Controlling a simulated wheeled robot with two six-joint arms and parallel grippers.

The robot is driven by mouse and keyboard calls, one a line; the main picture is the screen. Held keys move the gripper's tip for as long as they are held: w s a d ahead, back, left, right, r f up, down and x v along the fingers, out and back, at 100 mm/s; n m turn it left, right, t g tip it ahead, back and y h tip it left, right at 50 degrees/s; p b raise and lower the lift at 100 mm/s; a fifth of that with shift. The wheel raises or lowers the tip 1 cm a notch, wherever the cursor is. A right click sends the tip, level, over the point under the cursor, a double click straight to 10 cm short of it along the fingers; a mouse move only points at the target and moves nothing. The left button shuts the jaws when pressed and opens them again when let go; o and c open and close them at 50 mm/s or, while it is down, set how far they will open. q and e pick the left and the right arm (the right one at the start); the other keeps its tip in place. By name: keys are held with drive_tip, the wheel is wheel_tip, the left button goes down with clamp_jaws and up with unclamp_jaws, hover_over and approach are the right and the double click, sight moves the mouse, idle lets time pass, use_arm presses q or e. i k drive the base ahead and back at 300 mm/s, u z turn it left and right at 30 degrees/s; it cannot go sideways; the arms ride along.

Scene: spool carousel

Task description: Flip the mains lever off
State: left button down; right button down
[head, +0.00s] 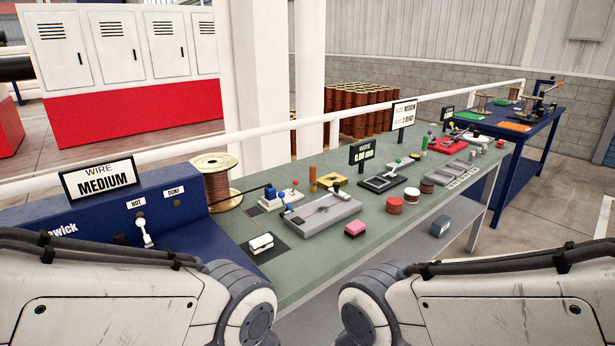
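A white lever (143,232) stands out from the sloped face of the blue cabinet (185,238) at the left, below a "HOT" label (137,204). I cannot tell whether this is the mains lever, and no "mains" label is readable. A small white block-like piece (261,243) sits on a dark plate on the bench near the cabinet; it may be a switch. Both of my arms show only as large links along the bottom edge. Neither gripper shows in the head view.
A "WIRE MEDIUM" sign (101,180) stands on the cabinet, with a wire spool (216,182) beside it. The long green bench (320,250) holds a grey fixture (320,217), a pink block (355,229) and red-topped spools (395,206). A white rail (275,128) runs behind.

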sight(295, 183)
drive_tip(key=z, duration=0.2)
drive_tip(key=i, duration=1.05)
drive_tip(key=u, duration=0.35)
